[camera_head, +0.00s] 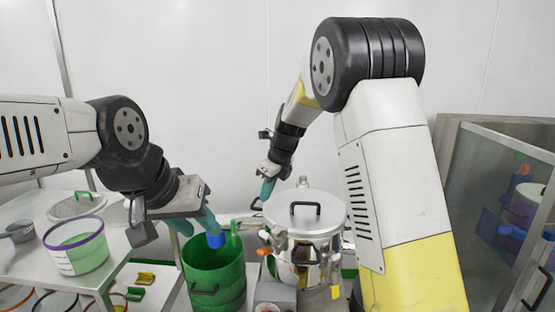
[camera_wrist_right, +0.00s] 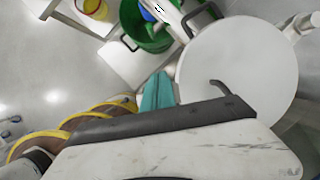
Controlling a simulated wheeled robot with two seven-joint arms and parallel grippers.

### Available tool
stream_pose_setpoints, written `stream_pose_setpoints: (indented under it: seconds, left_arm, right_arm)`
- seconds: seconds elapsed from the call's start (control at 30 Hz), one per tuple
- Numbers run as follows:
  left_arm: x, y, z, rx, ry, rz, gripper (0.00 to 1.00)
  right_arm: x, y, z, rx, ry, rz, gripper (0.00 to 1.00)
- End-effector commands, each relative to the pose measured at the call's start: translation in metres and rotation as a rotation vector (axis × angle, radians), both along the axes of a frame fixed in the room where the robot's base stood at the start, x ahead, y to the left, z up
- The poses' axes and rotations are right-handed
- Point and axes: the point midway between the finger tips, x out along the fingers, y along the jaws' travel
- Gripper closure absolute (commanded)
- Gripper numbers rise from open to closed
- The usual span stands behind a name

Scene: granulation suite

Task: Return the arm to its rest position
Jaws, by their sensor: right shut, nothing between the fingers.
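My right arm reaches in from the right. Its gripper (camera_head: 267,189), with teal fingers, points down just left of the lidded steel vessel (camera_head: 325,212). In the right wrist view its teal fingers (camera_wrist_right: 158,92) are together with nothing between them, beside the vessel's round pale lid (camera_wrist_right: 240,70). My left gripper (camera_head: 195,226) hangs over the green bucket (camera_head: 214,270), its teal fingers spread apart. A blue object (camera_head: 216,240) is at the bucket's rim close to one left fingertip; whether they touch is unclear.
A metal table (camera_head: 115,262) at the left holds a clear, purple-rimmed tub (camera_head: 77,247) and a grey scoop (camera_head: 20,233). A glass-fronted cabinet (camera_head: 490,190) stands at the right. Below the table are several rimmed containers. The wall behind is bare.

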Motion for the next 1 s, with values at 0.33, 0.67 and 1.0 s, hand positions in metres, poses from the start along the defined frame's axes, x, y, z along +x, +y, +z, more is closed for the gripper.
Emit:
stream_pose_setpoints:
  seconds: [0.33, 0.67, 1.0]
  left_arm:
    - [0.0, 0.0, 0.0, 0.0, 0.001, 0.0, 0.62]
    - [0.0, 0.0, 0.0, 0.0, 0.001, 0.0, 0.62]
    - [0.0, 0.0, 0.0, 0.0, 0.001, 0.0, 0.62]
  right_arm:
    - [-0.026, -0.029, 0.026, -0.012, -0.079, 0.2, 1.0]
    - [-0.087, -0.08, 0.07, -0.086, -0.28, 0.614, 1.0]
    - [-0.217, -0.146, 0.106, -0.462, -0.643, 1.407, 1.0]
